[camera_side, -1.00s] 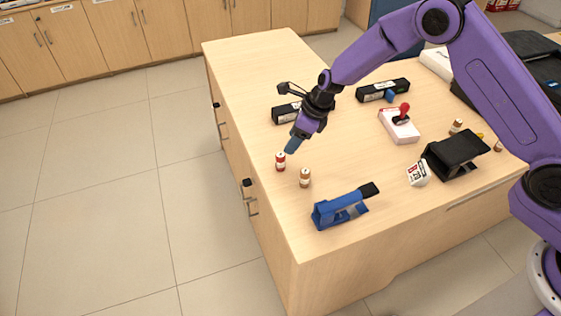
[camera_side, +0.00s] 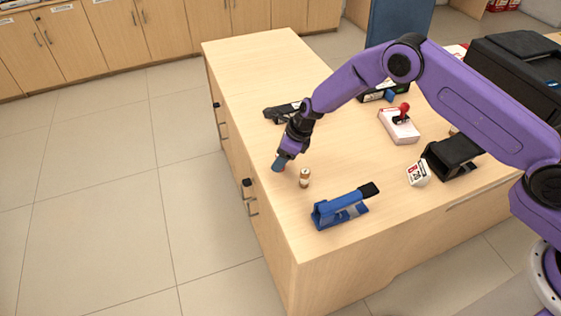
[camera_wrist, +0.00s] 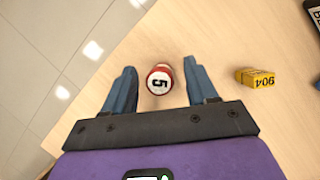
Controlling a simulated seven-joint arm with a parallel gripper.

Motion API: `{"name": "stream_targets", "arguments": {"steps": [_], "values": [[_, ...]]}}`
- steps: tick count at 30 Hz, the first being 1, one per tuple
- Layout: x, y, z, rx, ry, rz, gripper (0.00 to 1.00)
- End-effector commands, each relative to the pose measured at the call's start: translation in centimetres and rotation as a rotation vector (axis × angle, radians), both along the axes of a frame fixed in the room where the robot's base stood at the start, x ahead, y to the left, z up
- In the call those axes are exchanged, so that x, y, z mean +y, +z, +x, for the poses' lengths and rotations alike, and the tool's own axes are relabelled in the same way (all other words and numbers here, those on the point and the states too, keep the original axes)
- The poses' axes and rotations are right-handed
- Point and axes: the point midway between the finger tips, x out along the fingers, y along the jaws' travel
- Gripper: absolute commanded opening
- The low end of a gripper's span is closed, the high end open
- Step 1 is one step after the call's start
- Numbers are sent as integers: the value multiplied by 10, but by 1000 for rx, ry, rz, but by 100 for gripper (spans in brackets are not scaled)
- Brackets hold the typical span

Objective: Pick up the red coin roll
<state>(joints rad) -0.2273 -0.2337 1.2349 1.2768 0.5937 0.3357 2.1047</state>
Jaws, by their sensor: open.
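The red coin roll (camera_wrist: 159,80) stands upright on the counter in the wrist view, its pale top marked with a 5. My gripper (camera_wrist: 160,84) is open, with one blue finger on each side of the roll and a gap to each. In the side view my gripper (camera_side: 280,164) is low over the left part of the counter and mostly covers the red roll; only a little red shows under the fingertips.
A blue device with a black end (camera_side: 340,209) lies nearer the front. A white box with a red-handled stamp (camera_side: 399,127) and a black stand (camera_side: 450,157) are farther right. The counter's left edge is close.

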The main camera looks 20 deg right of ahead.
Motion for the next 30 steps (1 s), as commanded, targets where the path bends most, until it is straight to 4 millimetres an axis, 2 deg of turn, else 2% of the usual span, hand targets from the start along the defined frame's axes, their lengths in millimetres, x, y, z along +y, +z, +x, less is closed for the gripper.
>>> {"name": "stream_targets", "arguments": {"steps": [5,6,11,23,30], "values": [[0,0,0,0,0,0,57],[0,0,0,0,0,0,51],[0,0,0,0,0,0,0],[0,4,1,-2,0,1,0],[1,27,1,-3,1,3,0]]}}
